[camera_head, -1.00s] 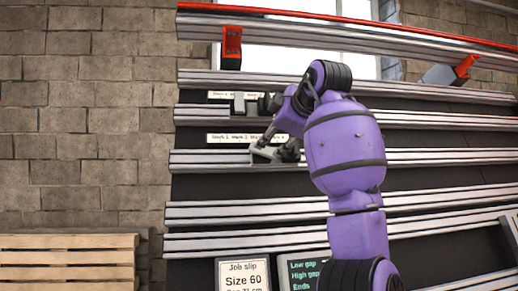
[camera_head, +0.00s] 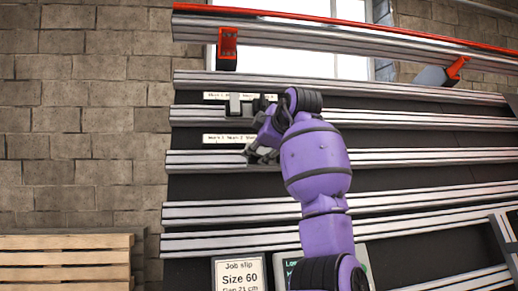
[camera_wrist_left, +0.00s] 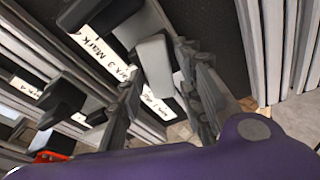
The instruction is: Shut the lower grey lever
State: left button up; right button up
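The lower grey lever (camera_wrist_left: 155,68) shows in the left wrist view as a pale grey block between the two fingers of my left gripper (camera_wrist_left: 165,100). Gaps show beside it, so the fingers look open around it. In the head view the left gripper (camera_head: 262,155) is at the third rail from the top, below the label strip; its fingers are small and dark and largely cover the lever there. Another grey lever (camera_head: 235,104) stands on the rail above, to the upper left of the gripper. My right gripper is not in view.
An orange-and-black bracket (camera_head: 228,48) hangs under the top beam, and another orange piece (camera_head: 456,70) sits at right. Wooden pallets (camera_head: 65,260) are at lower left.

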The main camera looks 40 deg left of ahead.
pick_arm(q)
grip_shut()
jog(key=shift+m, duration=0.3)
jog(key=m+t, duration=0.1)
jog(key=m, duration=0.4)
jog(key=m+t, duration=0.1)
jog(key=m, duration=0.4)
jog(key=shift+m+t, duration=0.3)
jog(key=shift+m, duration=0.1)
jog(key=shift+m+t, duration=0.5)
jog(key=shift+m, duration=1.4)
jog(key=shift+o, duration=2.1)
grip_release()
